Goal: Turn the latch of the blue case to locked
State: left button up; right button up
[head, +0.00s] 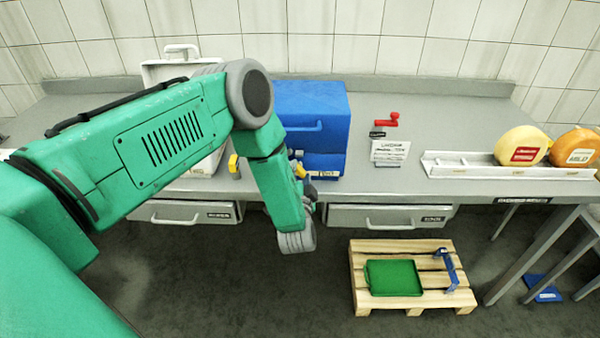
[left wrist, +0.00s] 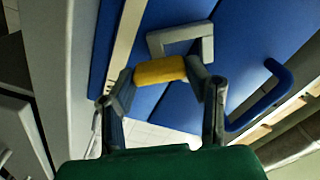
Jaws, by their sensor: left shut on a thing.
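The blue case (head: 318,105) stands upright on the grey bench, partly hidden behind my left arm. Its yellow latch (head: 299,170) shows low on its front by my left gripper (head: 303,177). In the left wrist view the blue case (left wrist: 240,40) fills the upper part, with a blue handle (left wrist: 262,97) at right. There my left gripper (left wrist: 160,76) has one finger on each side of the yellow latch (left wrist: 160,70) and is shut on it. A grey bracket (left wrist: 182,37) lies just beyond the latch. I cannot read the latch's lock position. My right gripper is not in view.
A white case (head: 180,68) with another yellow latch (head: 233,164) stands left of the blue one, behind my arm. A red-handled tool (head: 388,120), a sign (head: 390,151) and cheese wheels (head: 522,146) are to the right. A pallet (head: 400,247) with a green tray (head: 392,278) is on the floor.

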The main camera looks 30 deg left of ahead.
pick_arm(q)
jog(key=m+b, duration=0.1)
jog(key=m, duration=0.2)
jog(key=shift+w+d+m, duration=0.1)
jog(key=shift+d+m, duration=0.05)
jog(key=shift+m, duration=0.25)
jog(key=shift+f+m+b, duration=0.15)
jog(key=shift+m+b, duration=0.45)
jog(key=shift+m, duration=1.1)
jog(key=o, duration=1)
jog(key=shift+o, duration=0.8)
jog(key=shift+f, duration=0.1)
jog(key=shift+s, duration=0.2)
jog(key=v, duration=1.1)
jog(key=shift+s+d, duration=0.15)
jog(key=shift+s, duration=0.05)
